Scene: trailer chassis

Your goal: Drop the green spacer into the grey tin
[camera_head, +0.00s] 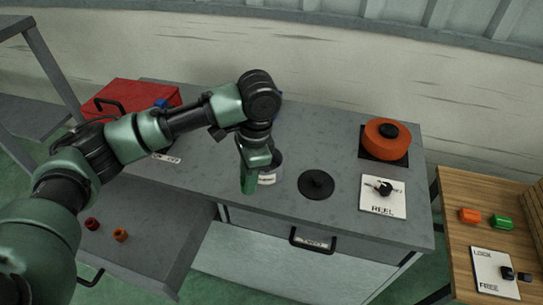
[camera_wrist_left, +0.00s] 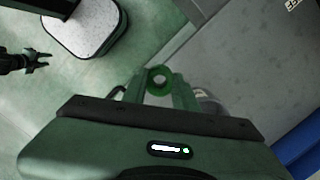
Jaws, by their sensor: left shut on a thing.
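My left gripper (camera_head: 249,184) is shut on the green spacer (camera_wrist_left: 159,79), a ring held between the fingertips in the left wrist view. In the head view the gripper points down near the counter's front edge, and the spacer cannot be clearly told from the green fingers. The grey tin (camera_head: 275,164) stands right behind the gripper, partly hidden by it, with a white label showing. In the wrist view a piece of the tin (camera_wrist_left: 207,98) shows beside the right finger. What appears to be my right gripper (camera_wrist_left: 38,62) is a small dark shape at the left there; its opening is unclear.
A black round lid (camera_head: 316,184) lies right of the tin. An orange pot-like reel (camera_head: 386,138) and a REEL switch plate (camera_head: 383,197) are further right. A red toolbox (camera_head: 130,94) stands at the left. An open drawer (camera_head: 150,215) holds red and orange pieces.

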